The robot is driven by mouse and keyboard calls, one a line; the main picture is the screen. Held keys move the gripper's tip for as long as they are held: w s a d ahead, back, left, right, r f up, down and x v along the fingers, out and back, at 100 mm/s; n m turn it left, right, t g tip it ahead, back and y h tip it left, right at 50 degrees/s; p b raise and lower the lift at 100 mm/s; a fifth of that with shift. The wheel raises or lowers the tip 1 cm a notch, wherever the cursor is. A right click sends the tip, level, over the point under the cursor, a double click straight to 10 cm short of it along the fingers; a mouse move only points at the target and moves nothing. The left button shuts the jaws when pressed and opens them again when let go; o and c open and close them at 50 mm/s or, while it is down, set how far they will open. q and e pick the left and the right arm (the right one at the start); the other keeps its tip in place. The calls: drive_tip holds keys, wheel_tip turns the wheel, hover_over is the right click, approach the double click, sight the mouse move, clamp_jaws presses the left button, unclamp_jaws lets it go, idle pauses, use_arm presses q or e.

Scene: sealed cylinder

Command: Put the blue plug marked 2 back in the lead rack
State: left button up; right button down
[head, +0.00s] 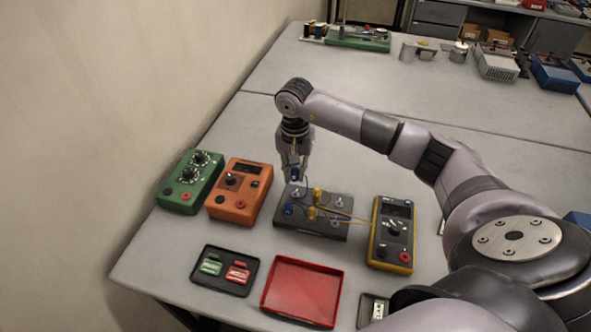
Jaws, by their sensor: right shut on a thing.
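My right gripper (296,170) points down above the back left of a black board and is shut on a blue plug (295,176). I cannot read a mark on this plug. The black board (318,233) bears metal posts, a second blue plug (289,209) at its left front, and two yellow plugs (318,194) (312,213). Thin blue and yellow leads run over it. I cannot tell for sure whether this board is the lead rack, or whether the held plug touches it. My left gripper is not in view.
An orange meter (238,198) and a green box (189,184) stand left of the board, a yellow-edged multimeter (392,236) right. In front lie a black tray (206,283) with green and red pieces and an empty red tray (302,290).

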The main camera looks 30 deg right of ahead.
sight(296, 180)
drive_tip(key=shift+f+b, duration=0.3)
drive_tip(key=shift+f, duration=0.4)
drive_tip(key=shift+s+f+b, duration=0.1)
drive_tip(key=shift+f+b, duration=0.3)
drive_tip(key=shift+f, duration=0.4)
drive_tip(key=shift+f+b, duration=0.55)
drive_tip(key=shift+f, duration=0.65)
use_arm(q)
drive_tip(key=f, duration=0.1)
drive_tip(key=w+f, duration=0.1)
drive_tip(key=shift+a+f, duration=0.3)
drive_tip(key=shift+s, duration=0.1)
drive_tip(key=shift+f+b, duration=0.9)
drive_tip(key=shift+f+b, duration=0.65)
use_arm(e)
drive_tip(key=shift+f, duration=0.6)
drive_tip(key=c, duration=1.4)
unclamp_jaws()
